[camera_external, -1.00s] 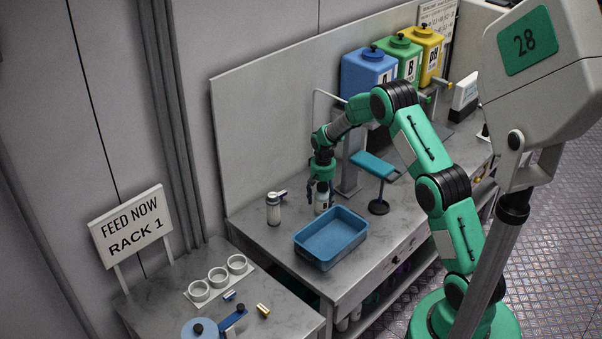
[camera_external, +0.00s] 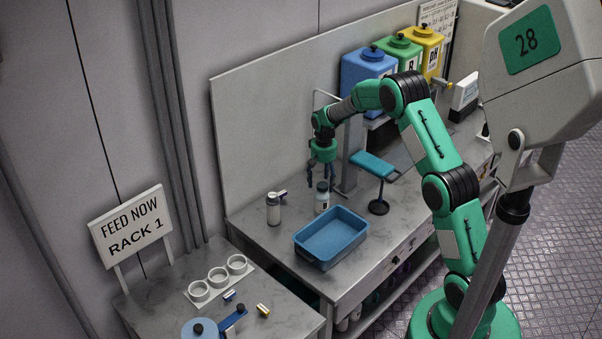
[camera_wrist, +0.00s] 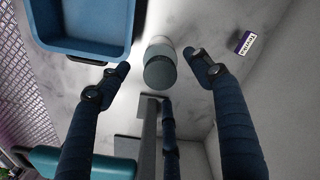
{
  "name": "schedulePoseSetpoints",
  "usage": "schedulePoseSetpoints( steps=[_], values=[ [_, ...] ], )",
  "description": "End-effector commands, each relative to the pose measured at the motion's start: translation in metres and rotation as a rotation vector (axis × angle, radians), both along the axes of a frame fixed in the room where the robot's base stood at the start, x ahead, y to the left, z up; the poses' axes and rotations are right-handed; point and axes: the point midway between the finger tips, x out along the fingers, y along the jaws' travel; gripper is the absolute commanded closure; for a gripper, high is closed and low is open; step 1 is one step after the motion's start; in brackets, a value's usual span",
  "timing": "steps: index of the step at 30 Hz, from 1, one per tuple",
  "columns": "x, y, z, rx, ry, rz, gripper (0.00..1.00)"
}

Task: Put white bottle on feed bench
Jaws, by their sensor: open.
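A white bottle with a grey cap (camera_external: 322,199) stands upright on the long bench behind the blue tray. In the wrist view this bottle (camera_wrist: 160,66) shows between my fingertips, seen from above. My gripper (camera_external: 322,180) is open and empty just above it, pointing down, its fingers spread around the cap's line.
The blue tray (camera_external: 307,252) sits in front of the bottles. A teal-topped stand (camera_external: 372,164) and a grey post (camera_external: 350,150) are close on the right. A small purple-and-white item (camera_wrist: 245,41) lies near the back wall. The lower bench holds three white rings (camera_external: 218,277) and small cylinders.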

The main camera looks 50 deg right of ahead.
Motion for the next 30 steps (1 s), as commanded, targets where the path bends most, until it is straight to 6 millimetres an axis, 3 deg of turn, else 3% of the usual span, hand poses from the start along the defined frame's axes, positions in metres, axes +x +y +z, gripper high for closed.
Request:
schedulePoseSetpoints(
  steps=[3,9,30],
  values=[
    [0.000,0.000,0.017,0.000,-0.002,0.000,0.35],
    [0.000,0.000,0.032,-0.001,-0.001,0.000,0.35],
    [0.000,0.000,0.035,-0.001,-0.001,0.001,0.35]
  ],
)
